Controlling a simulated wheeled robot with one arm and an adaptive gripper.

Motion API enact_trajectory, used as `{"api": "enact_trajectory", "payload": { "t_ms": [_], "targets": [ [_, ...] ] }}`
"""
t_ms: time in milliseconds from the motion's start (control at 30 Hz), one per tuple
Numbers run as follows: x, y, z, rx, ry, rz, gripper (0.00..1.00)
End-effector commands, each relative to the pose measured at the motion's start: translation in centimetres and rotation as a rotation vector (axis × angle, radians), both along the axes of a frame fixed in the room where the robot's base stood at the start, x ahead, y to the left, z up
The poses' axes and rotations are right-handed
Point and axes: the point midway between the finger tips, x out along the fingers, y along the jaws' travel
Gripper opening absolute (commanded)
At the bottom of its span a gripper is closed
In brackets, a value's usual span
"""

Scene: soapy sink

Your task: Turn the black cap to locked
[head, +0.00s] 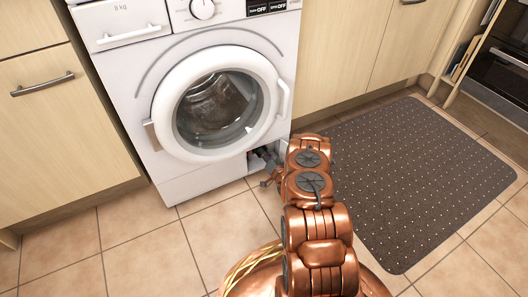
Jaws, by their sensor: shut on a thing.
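The white washing machine (135,75) stands between wooden cabinets. A small service opening (252,168) shows low on its front, at the right. My gripper (263,156) is at this opening, with its dark fingers reaching in and shut. The black cap cannot be made out clearly, because the fingers and the shadow in the opening cover that spot. What the fingers hold appears to be the cap, from where they are. Whether the cap stands locked or unlocked cannot be seen.
The machine's round door (160,100) is closed above the opening. A dark dotted mat (410,170) lies on the tiled floor at the right. Bare tiles (140,240) are free at the left. An oven (503,75) stands at the far right.

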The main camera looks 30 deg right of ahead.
Motion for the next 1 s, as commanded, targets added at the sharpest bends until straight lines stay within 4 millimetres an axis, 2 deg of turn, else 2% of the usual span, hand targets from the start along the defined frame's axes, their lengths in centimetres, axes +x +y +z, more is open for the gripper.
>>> {"api": "enact_trajectory", "payload": {
  "t_ms": [600, 1000],
  "targets": [
    [-0.03, -0.17, -0.35, 0.567, -0.048, 0.001, 0.00],
    [-0.02, -0.17, -0.48, 0.803, -0.069, 0.000, 0.00]
  ]
}}
